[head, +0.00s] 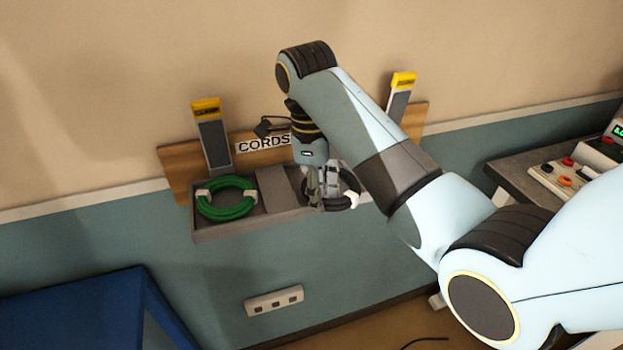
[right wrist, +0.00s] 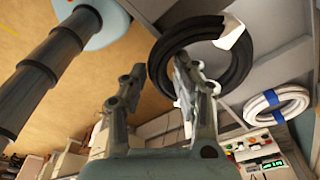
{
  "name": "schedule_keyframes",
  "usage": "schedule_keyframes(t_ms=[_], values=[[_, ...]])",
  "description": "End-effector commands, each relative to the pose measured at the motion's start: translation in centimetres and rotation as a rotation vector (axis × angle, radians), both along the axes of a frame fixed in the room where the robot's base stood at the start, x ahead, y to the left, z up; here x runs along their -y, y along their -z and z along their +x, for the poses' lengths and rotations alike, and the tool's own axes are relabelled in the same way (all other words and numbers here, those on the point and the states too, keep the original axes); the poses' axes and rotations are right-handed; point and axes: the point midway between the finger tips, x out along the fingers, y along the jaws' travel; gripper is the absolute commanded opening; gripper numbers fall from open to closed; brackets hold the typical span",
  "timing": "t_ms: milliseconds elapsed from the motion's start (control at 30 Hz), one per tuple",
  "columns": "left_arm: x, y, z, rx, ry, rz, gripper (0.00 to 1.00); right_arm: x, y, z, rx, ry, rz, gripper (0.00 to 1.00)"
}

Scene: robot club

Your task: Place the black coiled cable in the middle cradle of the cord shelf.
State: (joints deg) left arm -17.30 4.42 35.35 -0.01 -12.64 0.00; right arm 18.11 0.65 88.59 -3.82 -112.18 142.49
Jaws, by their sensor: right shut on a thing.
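The black coiled cable (right wrist: 243,65), with a white tie, is held by my right gripper (right wrist: 155,85); one side of the coil passes between the fingers. In the head view the coil (head: 343,203) shows at my right gripper (head: 323,188), in front of the shelf's right part. I cannot tell whether it touches the shelf. The cord shelf (head: 225,232), labelled CORDS, is on the wall. A green coil (head: 226,212) lies in its left cradle. A grey section (head: 279,188) right of it is bare; my arm hides much of the rest. My left gripper is not in view.
Yellow-topped uprights (head: 213,140) (head: 400,98) stand at both ends of the shelf. A blue table (head: 80,310) is at lower left. A bench (head: 515,180) with a control panel is at right. A white coil with a blue tie (right wrist: 277,103) shows in the right wrist view.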

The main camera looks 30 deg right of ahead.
Motion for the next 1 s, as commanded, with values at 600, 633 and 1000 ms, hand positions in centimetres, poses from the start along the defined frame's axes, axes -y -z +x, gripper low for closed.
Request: schedule_keyframes(t_ms=[600, 633, 1000], values=[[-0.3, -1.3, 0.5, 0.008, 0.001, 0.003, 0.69, 1.3, 1.3, 5.6, 0.0, -0.002, 0.0, 0.0], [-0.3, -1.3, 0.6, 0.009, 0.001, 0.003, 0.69, 1.3, 1.4, 5.6, 0.001, -0.001, 0.0, 0.0], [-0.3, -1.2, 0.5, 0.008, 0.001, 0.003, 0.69, 1.3, 1.7, 5.5, 0.001, -0.002, 0.001, 0.36]])
